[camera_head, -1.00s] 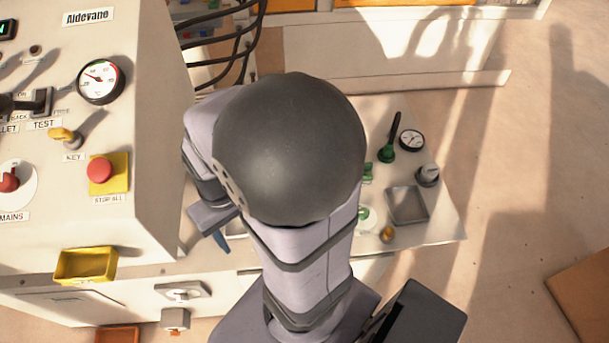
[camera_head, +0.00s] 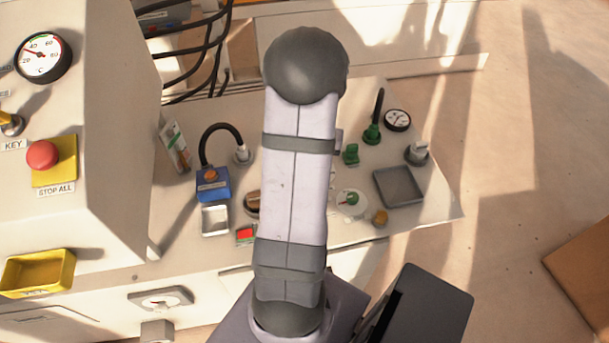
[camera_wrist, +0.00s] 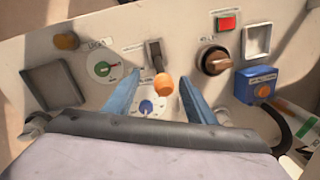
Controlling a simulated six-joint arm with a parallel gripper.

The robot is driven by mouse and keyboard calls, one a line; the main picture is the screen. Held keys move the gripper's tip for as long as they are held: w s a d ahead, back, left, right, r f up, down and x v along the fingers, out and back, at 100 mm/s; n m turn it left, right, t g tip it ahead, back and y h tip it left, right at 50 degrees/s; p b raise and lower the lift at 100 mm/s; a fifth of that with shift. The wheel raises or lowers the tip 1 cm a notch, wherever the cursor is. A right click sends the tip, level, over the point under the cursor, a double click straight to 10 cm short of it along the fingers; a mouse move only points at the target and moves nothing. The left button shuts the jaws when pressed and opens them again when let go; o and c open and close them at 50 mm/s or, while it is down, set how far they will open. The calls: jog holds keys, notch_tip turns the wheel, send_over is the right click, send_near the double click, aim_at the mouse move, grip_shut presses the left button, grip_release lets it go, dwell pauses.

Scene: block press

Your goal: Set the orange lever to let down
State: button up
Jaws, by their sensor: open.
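The orange lever (camera_wrist: 163,85) shows in the wrist view as a rounded orange knob on a dark stem, rising from a slotted plate on the panel. My gripper (camera_wrist: 158,83) is open, with one blue finger on each side of the orange knob. The knob appears between the fingers; I cannot tell whether either finger touches it. In the head view my arm hides the lever and my gripper. The lettering beside the lever is too small to read.
A blue box (camera_wrist: 255,85) with an orange button, a red button (camera_wrist: 227,22) and a grey tray (camera_head: 399,187) are nearby. A black cable (camera_head: 217,132) arches from the blue box.

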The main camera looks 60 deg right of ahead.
jog(key=shift+n+t, duration=0.3)
jog(key=shift+t, duration=0.1)
jog(key=w+d+r, duration=0.2)
jog(key=shift+d+r, duration=0.15)
jog(key=shift+d, duration=0.25)
jog(key=shift+a+n, duration=0.3)
jog(key=shift+a, duration=0.05)
jog(key=shift+w+a+f+p, duration=0.15)
jog(key=shift+f+p, duration=0.15)
jog(key=shift+f, duration=1.6)
jog(key=shift+w+a+f+p, duration=0.15)
jog(key=shift+f+p, duration=0.15)
jog(key=shift+f, duration=1.55)
jog(key=shift+d, duration=0.1)
grip_shut()
